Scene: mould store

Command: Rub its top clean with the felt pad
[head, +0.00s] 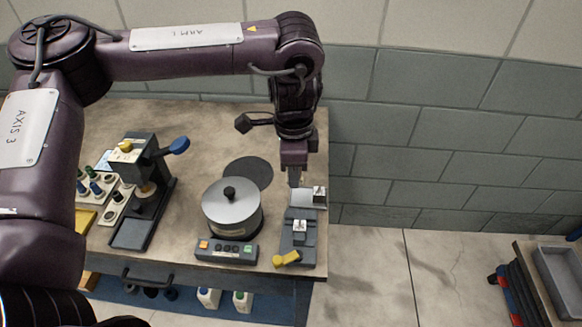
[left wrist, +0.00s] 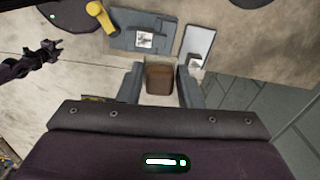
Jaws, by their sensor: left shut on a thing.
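My left gripper (head: 294,182) points down over the right end of the bench, just behind a light grey plate (head: 304,199) with a small metal block (head: 319,193) on it. In the left wrist view, the gripper (left wrist: 160,88) is shut on a brown block, which looks like the felt pad (left wrist: 159,78). A dark grey fixture (head: 297,247) with a yellow handle (head: 287,259) holds another small metal block (head: 300,229) in front of the plate. I cannot tell whether the pad touches anything.
A round lidded machine (head: 232,211) and its button panel (head: 226,250) stand left of the fixture. A press with a blue-knobbed lever (head: 178,146) and a rack of small bottles (head: 97,187) stand further left.

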